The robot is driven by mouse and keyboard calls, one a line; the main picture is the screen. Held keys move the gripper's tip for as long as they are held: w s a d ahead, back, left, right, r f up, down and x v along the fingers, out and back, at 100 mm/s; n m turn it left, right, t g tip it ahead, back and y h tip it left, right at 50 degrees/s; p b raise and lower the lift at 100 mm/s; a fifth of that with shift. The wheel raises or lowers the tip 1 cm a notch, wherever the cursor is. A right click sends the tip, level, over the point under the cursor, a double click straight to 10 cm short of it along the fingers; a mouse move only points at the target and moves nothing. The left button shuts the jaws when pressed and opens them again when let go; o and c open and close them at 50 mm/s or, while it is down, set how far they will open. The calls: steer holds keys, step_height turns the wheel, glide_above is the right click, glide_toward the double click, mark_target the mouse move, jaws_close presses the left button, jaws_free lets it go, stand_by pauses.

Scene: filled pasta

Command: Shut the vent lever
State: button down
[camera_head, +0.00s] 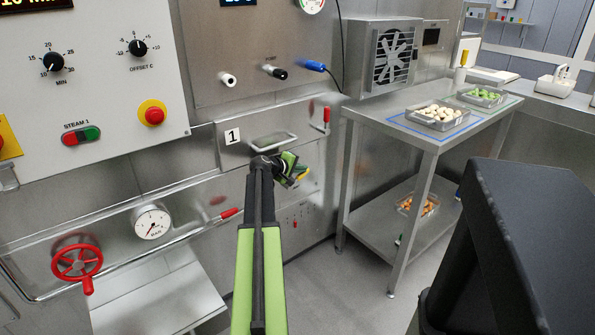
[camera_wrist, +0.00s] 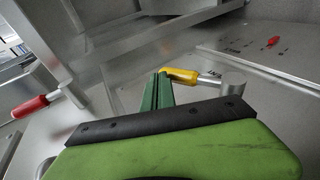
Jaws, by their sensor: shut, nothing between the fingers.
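A lever with a yellow grip (camera_wrist: 180,75) and a metal shaft ends at a round grey pivot (camera_wrist: 234,82) in the wrist view. Small lettering beside its shaft is too small to read surely; I take this as the vent lever. In the head view its yellow grip (camera_head: 303,174) shows just right of my gripper (camera_head: 296,178). The lever lies roughly sideways across the wrist view. My gripper's green fingers (camera_wrist: 159,84) are together and empty, with their tips at the free end of the yellow grip. Whether they touch it I cannot tell.
A red-handled lever (camera_head: 326,115) sits higher on the panel by door 1; a red handle (camera_wrist: 30,105) shows at left in the wrist view. Another red handle (camera_head: 229,213) is on the pipe. A steel table (camera_head: 390,130) with trays stands right. Floor between is clear.

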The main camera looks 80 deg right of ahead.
mark_target(306, 173)
steer(key=shift+s+d+f+b, duration=0.3)
steer(key=shift+d+f+b, duration=0.1)
steer(key=shift+f+b, duration=0.15)
steer(key=shift+s+d+f+b, duration=0.25)
steer(key=shift+d+f+b, duration=0.15)
steer(key=shift+f, duration=0.2)
steer(key=shift+s+d+f+b, duration=0.3)
steer(key=shift+d+f+b, duration=0.05)
steer(key=shift+f+b, duration=0.2)
steer(key=p+v, duration=0.7)
steer(key=v, duration=1)
steer(key=shift+a+p, duration=0.15)
steer(key=shift+p, duration=0.2)
steer(key=shift+w, duration=0.1)
